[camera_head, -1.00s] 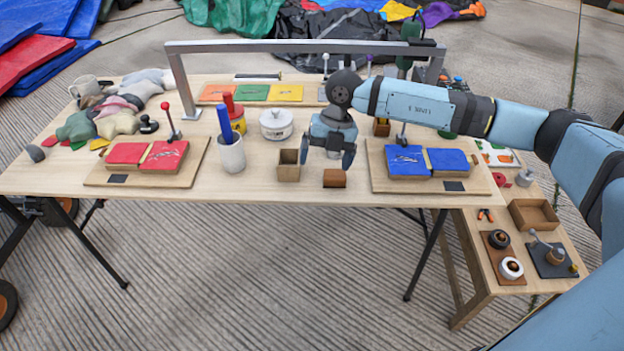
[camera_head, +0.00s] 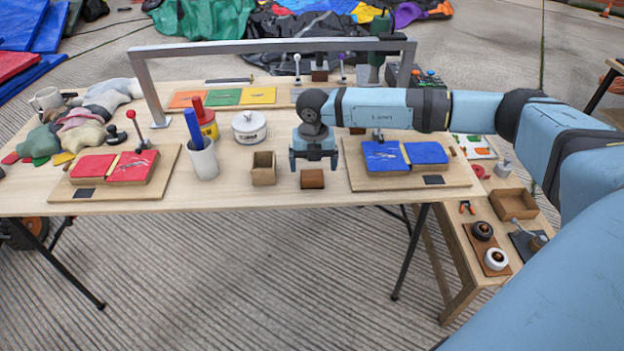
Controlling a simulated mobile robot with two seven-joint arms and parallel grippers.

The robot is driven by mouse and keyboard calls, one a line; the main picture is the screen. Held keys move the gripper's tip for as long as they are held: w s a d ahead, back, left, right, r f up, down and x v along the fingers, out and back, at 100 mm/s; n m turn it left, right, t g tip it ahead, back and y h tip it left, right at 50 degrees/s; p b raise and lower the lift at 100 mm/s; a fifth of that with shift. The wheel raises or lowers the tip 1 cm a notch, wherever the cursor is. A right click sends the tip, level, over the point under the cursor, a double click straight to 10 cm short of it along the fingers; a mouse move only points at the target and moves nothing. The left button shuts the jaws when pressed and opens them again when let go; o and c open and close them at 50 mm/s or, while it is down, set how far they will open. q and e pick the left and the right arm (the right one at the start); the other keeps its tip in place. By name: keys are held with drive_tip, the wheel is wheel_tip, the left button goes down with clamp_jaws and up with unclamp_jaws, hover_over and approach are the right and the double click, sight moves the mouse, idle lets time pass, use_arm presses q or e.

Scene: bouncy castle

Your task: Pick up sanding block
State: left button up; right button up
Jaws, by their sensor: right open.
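The sanding block, as far as I can tell, is the small brown block (camera_head: 312,179) near the front edge of the long wooden table. My right gripper (camera_head: 314,166) points down just behind and above it in the picture, with its fingers apart to the left and right. Nothing shows between the fingers. The block's front and top are visible, and I cannot tell the exact gap between it and the fingers. My left gripper is not in view.
A small open wooden box (camera_head: 263,169) stands just left of the block. A white cup (camera_head: 203,160) with a blue tool and a white lidded pot (camera_head: 249,127) are further left. A board with blue pads (camera_head: 425,153) lies to the right. A metal frame (camera_head: 240,48) spans the table's back.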

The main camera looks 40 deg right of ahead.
sight(312, 174)
wheel_tip(312, 174, down, 4)
drive_tip(key=shift+a+f+b, duration=0.15)
drive_tip(key=shift+f+b, duration=0.1)
drive_tip(key=shift+b, duration=0.1)
drive_tip(key=c, duration=1)
drive_tip(key=shift+r, duration=0.1)
wheel_tip(312, 174, up, 20)
drive_tip(key=shift+f+p, duration=0.1)
drive_tip(key=shift+p, duration=1.15)
